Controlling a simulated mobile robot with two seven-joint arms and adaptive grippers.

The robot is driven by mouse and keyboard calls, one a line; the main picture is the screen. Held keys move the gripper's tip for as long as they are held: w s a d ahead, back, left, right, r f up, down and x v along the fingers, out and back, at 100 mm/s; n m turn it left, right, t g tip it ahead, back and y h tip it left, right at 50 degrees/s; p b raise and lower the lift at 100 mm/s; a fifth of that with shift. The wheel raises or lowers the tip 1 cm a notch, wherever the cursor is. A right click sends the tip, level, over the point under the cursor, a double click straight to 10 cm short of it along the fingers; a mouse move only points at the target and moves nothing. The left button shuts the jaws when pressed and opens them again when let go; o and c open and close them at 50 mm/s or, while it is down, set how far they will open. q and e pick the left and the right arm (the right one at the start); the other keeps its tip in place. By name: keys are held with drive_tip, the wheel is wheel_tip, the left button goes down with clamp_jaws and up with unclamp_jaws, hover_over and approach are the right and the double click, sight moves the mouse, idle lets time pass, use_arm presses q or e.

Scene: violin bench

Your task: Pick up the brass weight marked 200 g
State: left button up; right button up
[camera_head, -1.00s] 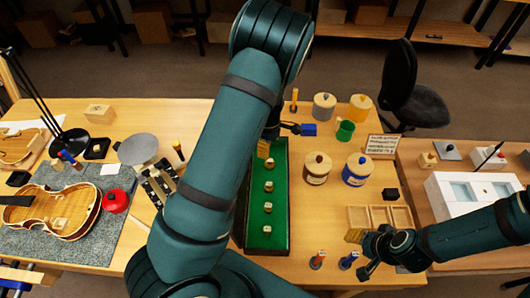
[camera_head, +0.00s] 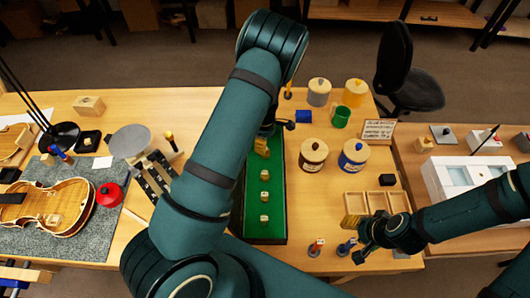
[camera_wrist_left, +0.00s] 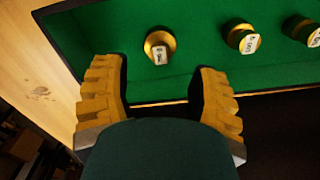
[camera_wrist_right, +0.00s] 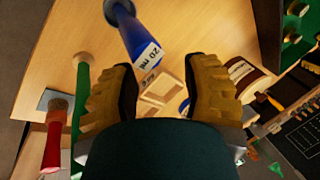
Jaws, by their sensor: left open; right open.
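Small brass weights stand in a row in the long green-lined tray (camera_head: 279,228). In the head view three show, a far one (camera_head: 265,175), a middle one (camera_head: 264,196) and a near one (camera_head: 264,218). My left gripper (camera_head: 262,147) is over the tray's far part, open and empty. In the left wrist view one brass weight (camera_wrist_left: 159,46) stands beyond and between the open fingers (camera_wrist_left: 163,100), apart from them. Two more weights (camera_wrist_left: 242,38) (camera_wrist_left: 302,32) stand to its right. Their labels are too small to read surely. My right gripper (camera_head: 352,222) is open and empty.
Lidded jars (camera_head: 313,155) (camera_head: 353,157) and a green cup (camera_head: 341,117) stand right of the tray. A violin body (camera_head: 55,205) lies at left.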

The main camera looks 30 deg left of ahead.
use_arm(q)
drive_tip(key=shift+d+f, duration=0.1)
drive_tip(key=shift+f, duration=2.3)
clamp_jaws()
